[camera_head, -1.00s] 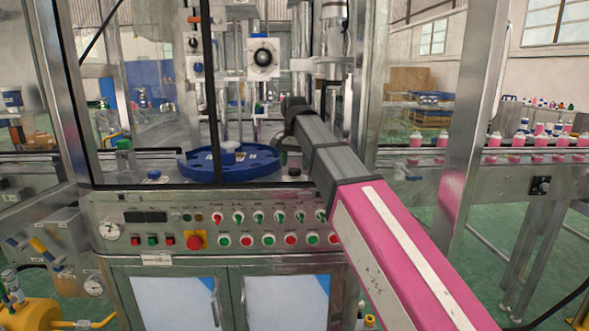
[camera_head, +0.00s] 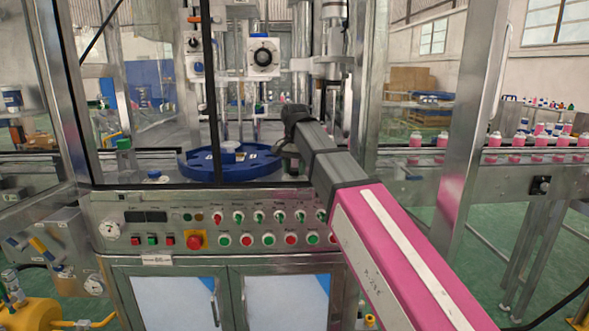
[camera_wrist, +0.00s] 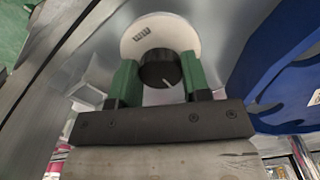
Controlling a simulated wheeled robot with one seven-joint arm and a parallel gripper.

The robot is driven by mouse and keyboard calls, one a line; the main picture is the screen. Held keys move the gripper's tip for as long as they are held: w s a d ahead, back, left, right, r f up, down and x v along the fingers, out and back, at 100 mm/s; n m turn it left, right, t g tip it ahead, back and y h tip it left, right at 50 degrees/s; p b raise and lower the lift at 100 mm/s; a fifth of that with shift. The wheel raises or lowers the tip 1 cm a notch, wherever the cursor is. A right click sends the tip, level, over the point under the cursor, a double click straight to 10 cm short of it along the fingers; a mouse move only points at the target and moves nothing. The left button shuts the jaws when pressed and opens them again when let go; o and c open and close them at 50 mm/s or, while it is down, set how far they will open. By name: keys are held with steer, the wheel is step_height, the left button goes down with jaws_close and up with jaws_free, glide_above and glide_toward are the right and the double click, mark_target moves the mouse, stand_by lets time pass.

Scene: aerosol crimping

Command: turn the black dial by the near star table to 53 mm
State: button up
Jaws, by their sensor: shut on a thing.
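In the wrist view the black dial (camera_wrist: 160,70) sits on a round white plate (camera_wrist: 178,34) with small dark markings. A pale pointer line shows on the dial's face, aimed toward the lower right. My gripper (camera_wrist: 158,78) has its two green fingers on either side of the dial, shut on it. In the head view my arm reaches in from the lower right, and its end lies beside the blue star table (camera_head: 205,172). The dial is hidden there. The scale figures are too small to read.
The blue star table also fills the right of the wrist view (camera_wrist: 285,75). A control panel with buttons (camera_head: 240,222) runs below the deck. A metal post (camera_head: 465,130) stands right of my arm. A conveyor with pink bottles (camera_head: 540,140) is beyond it.

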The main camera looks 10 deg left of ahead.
steer(key=n, duration=0.4)
steer(key=shift+d+n, duration=0.1)
steer(key=shift+n, duration=1.8)
steer(key=o, duration=0.9)
